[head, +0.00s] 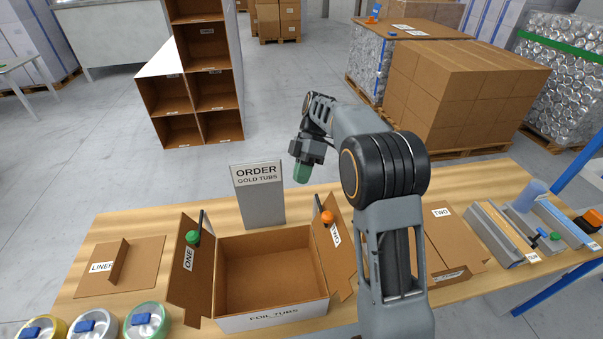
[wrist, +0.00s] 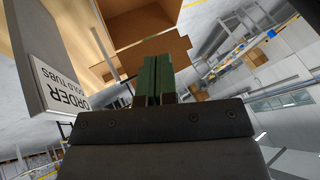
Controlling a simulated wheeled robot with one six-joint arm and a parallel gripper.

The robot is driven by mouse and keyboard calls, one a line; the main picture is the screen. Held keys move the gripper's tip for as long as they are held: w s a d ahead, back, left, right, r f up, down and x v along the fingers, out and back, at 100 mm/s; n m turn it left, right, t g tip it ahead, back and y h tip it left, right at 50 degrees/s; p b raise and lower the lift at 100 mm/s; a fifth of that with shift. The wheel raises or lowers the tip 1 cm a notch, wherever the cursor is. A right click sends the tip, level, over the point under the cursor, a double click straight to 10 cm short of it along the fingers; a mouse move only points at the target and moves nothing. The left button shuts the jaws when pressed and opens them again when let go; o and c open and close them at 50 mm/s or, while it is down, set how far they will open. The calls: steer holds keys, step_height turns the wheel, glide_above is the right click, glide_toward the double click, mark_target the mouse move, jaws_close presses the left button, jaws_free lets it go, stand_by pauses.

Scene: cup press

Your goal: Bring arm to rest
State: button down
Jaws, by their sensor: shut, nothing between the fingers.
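My gripper (head: 302,172) hangs above the far part of the table, to the right of the order sign (head: 258,193). Its green fingers are together with nothing between them; they also show shut in the wrist view (wrist: 153,80). The sign reads "ORDER GOLD TUBS" and shows in the wrist view at the left (wrist: 52,70). My arm is raised over the table and bent, and it hides part of the table on the right. The open cardboard box (head: 272,320) marked "FOIL TUBS" stands in front, below my gripper, and looks empty.
A liner (head: 120,268) lies left. Several round tubs (head: 92,325) stand front left. A flat cardboard piece (head: 445,240) and grey trays (head: 500,235) lie right. Shelves (head: 205,90) and pallets stand behind.

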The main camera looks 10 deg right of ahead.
step_height(320, 180, down, 4)
steer(key=s+d+f+m+t+h, duration=0.1)
steer(key=s+d+m+t+h, duration=0.15)
steer(key=m, duration=0.95)
steer(key=s+d+r+m+t, duration=0.1)
steer(key=s+m+t, duration=0.1)
steer(key=s, duration=0.3)
steer(key=s+d+r+m+t+h+b, duration=0.1)
steer(key=s+r+m+t, duration=0.1)
steer(key=s, duration=0.4)
steer(key=s+d+r+m+t+b, duration=0.1)
steer(key=s+r+m+t, duration=0.1)
steer(key=s+m+t, duration=0.2)
steer(key=shift+s+d+h, duration=0.3)
steer(key=shift+s+h, duration=0.05)
steer(key=shift+s, duration=0.3)
steer(key=shift+r, duration=0.1)
